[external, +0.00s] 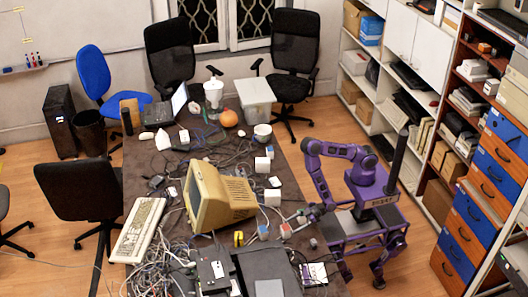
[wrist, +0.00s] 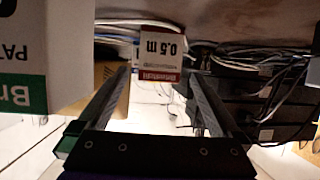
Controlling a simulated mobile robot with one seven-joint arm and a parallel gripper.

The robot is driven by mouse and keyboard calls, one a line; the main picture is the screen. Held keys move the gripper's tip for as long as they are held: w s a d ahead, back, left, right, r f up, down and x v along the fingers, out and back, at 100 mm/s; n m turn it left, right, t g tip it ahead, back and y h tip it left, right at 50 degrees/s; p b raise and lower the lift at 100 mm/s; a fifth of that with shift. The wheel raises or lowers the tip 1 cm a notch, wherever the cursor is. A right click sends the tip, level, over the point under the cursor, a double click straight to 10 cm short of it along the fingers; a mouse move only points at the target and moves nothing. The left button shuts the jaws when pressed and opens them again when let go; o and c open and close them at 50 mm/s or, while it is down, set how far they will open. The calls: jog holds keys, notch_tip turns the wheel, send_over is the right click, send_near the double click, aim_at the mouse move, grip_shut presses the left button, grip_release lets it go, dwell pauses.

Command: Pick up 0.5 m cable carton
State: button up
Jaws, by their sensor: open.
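The 0.5 m cable carton (wrist: 161,52) is a small white box with a dark red band. In the wrist view it is upside down, at top centre between my fingertips. My gripper (wrist: 158,78) is open, with one dark finger on each side of the carton's lower end. I see no clear contact, and cannot tell how deep the carton sits between the fingers. In the external view, my gripper (external: 294,221) is low at the table's right edge, beside a small red-and-white box (external: 285,231) that appears to be this carton.
A larger white carton with a green band (wrist: 25,60) stands close on the left in the wrist view. Loose cables (wrist: 262,65) lie behind and to the right. A beige monitor (external: 215,198) and cable tangles crowd the table (external: 150,180). A black device (external: 268,268) lies nearby.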

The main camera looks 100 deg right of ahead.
aim_at(286, 229)
jog(key=shift+x, duration=2.35)
jog(key=c, duration=1.5)
jog(key=shift+r, duration=0.15)
